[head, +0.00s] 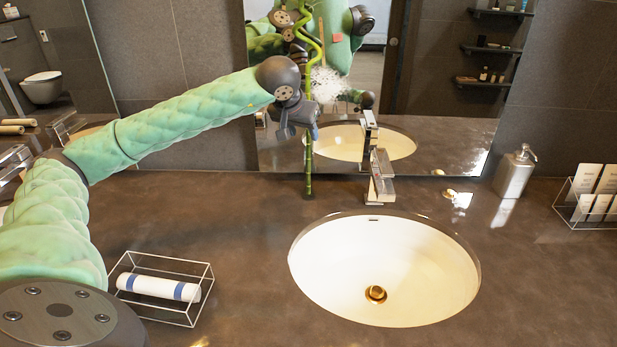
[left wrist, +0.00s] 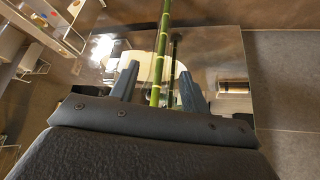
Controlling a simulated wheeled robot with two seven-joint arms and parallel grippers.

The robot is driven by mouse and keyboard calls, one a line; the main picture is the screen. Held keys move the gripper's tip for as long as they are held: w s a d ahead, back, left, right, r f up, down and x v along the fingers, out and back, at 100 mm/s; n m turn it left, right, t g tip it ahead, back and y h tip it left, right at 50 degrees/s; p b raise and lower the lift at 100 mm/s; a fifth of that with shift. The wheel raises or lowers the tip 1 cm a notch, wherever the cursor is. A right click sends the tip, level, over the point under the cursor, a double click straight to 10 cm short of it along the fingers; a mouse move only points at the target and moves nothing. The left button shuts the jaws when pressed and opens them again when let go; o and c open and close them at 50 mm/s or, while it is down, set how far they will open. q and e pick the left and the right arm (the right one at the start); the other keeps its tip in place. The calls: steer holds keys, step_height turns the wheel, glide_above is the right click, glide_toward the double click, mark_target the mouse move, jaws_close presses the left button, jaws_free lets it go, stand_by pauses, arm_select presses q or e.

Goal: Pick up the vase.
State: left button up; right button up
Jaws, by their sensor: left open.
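A thin green bamboo-like stalk (head: 308,180) stands upright on the counter against the mirror, left of the faucet. In the left wrist view, the stalk (left wrist: 158,60) passes between the two open fingers of my left gripper (left wrist: 157,88), with gaps on both sides. A second stalk beside it looks like its reflection. My right gripper is not directly in view.
The faucet (head: 380,180) stands close right of the stalk, behind the white sink (head: 385,270). A wire tray (head: 207,290) with a rolled towel (head: 160,287) is at front left. A soap dispenser (head: 515,172) and card rack (head: 590,218) are at right. The mirror (head: 440,140) is just behind.

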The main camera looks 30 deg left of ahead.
mark_target(306, 139)
arm_select(q)
steer(key=shift+p+x, duration=0.75)
steer(key=shift+x, duration=0.35)
steer(key=x, duration=0.2)
steer(key=shift+w+f, duration=0.1)
steer(key=shift+f, duration=0.15)
jaws_close()
arm_select(e)
steer(key=shift+w+d+f, duration=0.4)
steer(key=shift+d, duration=0.15)
